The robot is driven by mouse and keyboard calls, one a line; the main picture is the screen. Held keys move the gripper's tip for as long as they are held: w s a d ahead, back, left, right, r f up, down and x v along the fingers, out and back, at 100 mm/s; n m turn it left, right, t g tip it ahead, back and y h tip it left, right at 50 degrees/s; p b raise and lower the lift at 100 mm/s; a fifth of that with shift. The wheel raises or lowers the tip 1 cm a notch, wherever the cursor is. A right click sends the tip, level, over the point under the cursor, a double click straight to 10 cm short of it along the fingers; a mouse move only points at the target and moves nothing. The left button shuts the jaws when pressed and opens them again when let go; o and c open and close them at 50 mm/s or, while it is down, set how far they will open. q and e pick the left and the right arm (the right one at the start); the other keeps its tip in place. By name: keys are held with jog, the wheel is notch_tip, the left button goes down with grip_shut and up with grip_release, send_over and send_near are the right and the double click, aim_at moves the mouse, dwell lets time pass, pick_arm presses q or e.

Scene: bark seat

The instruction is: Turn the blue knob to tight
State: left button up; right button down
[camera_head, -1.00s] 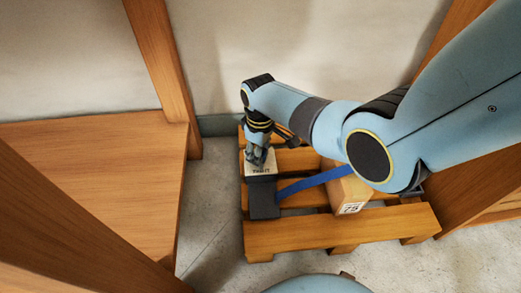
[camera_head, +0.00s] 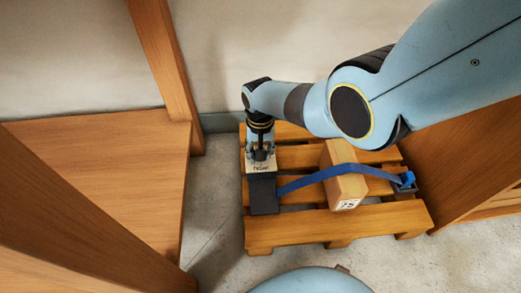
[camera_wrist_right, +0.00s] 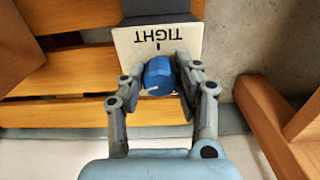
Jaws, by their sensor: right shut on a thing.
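The blue knob (camera_wrist_right: 158,76) sits on a pale plate (camera_wrist_right: 130,50) printed TIGHT, which reads upside down in the right wrist view beside a short black tick. A small white mark shows on the knob's lower left edge, on the side away from the tick. My right gripper (camera_wrist_right: 168,78) is shut on the knob, one finger on each side. In the head view the plate (camera_head: 262,167) lies at the end of a dark block (camera_head: 264,195), and my right gripper (camera_head: 260,153) hides the knob. My left gripper is not in view.
A blue strap (camera_head: 308,180) runs from the dark block over a cardboard box (camera_head: 346,190) marked 75 to a blue-and-black fitting (camera_head: 406,182) on a wooden pallet (camera_head: 300,232). Wooden furniture (camera_head: 95,165) stands left, with bare floor between. A wall is behind.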

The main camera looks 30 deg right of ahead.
jog(key=m, duration=0.6)
jog(key=shift+m, duration=0.3)
jog(key=m, duration=0.4)
jog(key=shift+m+p, duration=0.3)
jog(key=shift+p, duration=0.05)
jog(key=m, duration=0.5)
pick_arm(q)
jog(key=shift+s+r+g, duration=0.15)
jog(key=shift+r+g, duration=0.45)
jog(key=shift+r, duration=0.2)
pick_arm(e)
jog(key=shift+m, duration=2.4)
jog(key=c, duration=1)
grip_release()
jog(key=shift+o, duration=0.2)
